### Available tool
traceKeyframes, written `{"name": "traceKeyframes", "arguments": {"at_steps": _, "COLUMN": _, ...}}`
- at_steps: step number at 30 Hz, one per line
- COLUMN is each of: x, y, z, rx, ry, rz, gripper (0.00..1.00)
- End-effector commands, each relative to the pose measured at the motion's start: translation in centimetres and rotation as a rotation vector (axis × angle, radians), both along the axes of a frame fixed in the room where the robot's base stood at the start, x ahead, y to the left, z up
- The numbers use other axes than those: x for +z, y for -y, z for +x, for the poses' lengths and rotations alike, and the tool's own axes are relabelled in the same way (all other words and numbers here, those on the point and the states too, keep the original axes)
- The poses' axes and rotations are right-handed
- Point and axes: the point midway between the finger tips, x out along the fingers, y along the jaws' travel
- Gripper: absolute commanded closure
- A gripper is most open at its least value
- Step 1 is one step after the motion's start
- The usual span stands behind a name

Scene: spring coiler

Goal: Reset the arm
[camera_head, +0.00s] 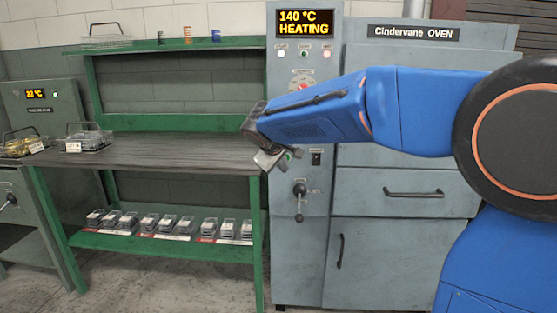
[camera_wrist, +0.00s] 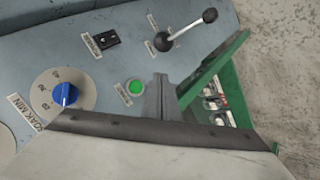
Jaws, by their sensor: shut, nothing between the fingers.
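My blue arm reaches in from the right in the head view. My gripper (camera_head: 268,158) hangs in front of the oven's control column (camera_head: 296,240), below the display reading 140 °C HEATING (camera_head: 304,23). In the wrist view my gripper (camera_wrist: 160,82) is shut and empty. It appears close to a lit green button (camera_wrist: 136,87) on the panel; I cannot tell whether it touches. A blue SOAK MIN knob (camera_wrist: 65,94) is to the left. A black switch (camera_wrist: 105,39) and a ball-ended lever (camera_wrist: 187,30) are at the top. The lever also shows in the head view (camera_head: 299,189).
The Cindervane oven (camera_head: 400,180) stands behind my arm. A green bench (camera_head: 180,138) is to its left, with a wire basket (camera_head: 88,138) on top and several small boxes (camera_head: 150,221) on the lower shelf. Another machine (camera_head: 48,108) reads 22 °C. Most of the bench top is clear.

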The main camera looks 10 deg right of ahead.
Motion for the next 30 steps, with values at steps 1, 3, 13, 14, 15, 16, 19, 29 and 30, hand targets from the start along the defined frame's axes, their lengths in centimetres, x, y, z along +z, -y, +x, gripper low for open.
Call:
{"name": "traceKeyframes", "arguments": {"at_steps": 1, "x": 0.0, "y": 0.3, "z": -0.4, "rx": -0.004, "ry": -0.001, "rz": 0.005, "gripper": 1.0}}
{"name": "traceKeyframes", "arguments": {"at_steps": 3, "x": 0.0, "y": 0.9, "z": -1.5, "rx": -0.016, "ry": -0.006, "rz": 0.019, "gripper": 1.0}}
{"name": "traceKeyframes", "arguments": {"at_steps": 13, "x": -1.7, "y": 6.4, "z": -13.1, "rx": -0.139, "ry": -0.068, "rz": 0.176, "gripper": 1.0}}
{"name": "traceKeyframes", "arguments": {"at_steps": 14, "x": -2.0, "y": 6.7, "z": -14.2, "rx": -0.15, "ry": -0.074, "rz": 0.192, "gripper": 1.0}}
{"name": "traceKeyframes", "arguments": {"at_steps": 15, "x": -2.4, "y": 7.2, "z": -15.7, "rx": -0.164, "ry": -0.08, "rz": 0.214, "gripper": 1.0}}
{"name": "traceKeyframes", "arguments": {"at_steps": 16, "x": -2.7, "y": 7.6, "z": -16.9, "rx": -0.174, "ry": -0.086, "rz": 0.23, "gripper": 1.0}}
{"name": "traceKeyframes", "arguments": {"at_steps": 19, "x": -3.8, "y": 8.4, "z": -20.7, "rx": -0.21, "ry": -0.102, "rz": 0.287, "gripper": 1.0}}
{"name": "traceKeyframes", "arguments": {"at_steps": 29, "x": -8.6, "y": 9.3, "z": -32.5, "rx": -0.314, "ry": -0.143, "rz": 0.478, "gripper": 1.0}}
{"name": "traceKeyframes", "arguments": {"at_steps": 30, "x": -9.3, "y": 9.2, "z": -33.8, "rx": -0.324, "ry": -0.148, "rz": 0.501, "gripper": 1.0}}
